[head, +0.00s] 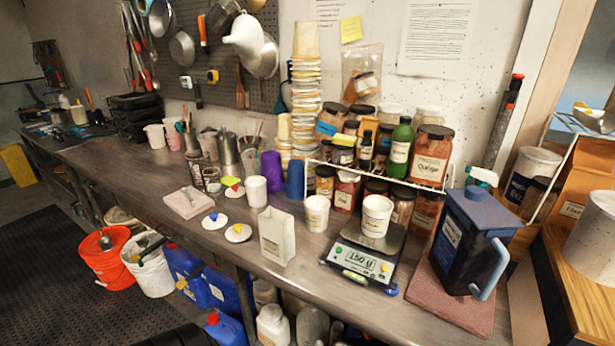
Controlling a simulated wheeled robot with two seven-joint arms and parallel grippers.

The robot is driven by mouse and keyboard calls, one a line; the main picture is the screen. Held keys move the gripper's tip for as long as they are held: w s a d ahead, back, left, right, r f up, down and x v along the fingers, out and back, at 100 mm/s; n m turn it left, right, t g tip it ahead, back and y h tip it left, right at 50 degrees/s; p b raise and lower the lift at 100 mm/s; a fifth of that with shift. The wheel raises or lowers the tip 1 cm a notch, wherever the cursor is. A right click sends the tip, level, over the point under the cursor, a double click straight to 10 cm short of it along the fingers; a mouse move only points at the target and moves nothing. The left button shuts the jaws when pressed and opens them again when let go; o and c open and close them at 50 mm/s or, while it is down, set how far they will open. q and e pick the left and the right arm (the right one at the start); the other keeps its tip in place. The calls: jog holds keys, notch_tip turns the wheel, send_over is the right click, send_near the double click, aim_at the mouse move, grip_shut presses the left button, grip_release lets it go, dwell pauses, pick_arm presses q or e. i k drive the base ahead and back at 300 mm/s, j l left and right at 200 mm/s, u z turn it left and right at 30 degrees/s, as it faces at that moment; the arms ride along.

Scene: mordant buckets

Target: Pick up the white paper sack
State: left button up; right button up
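The white paper sack (277,237) stands upright near the front edge of the workbench (333,210), left of the digital scale (362,264). Its front face and open-looking top show, and nothing blocks it.
A white tub (377,215) sits on the scale, and another small tub (317,213) stands just right of the sack. Lids with coloured knobs (238,232) lie to its left. A dark lidded container (467,240) stands on the right. Buckets (107,255) stand on the floor at left.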

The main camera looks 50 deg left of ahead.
aim_at(275, 227)
jog(key=u, duration=1.8)
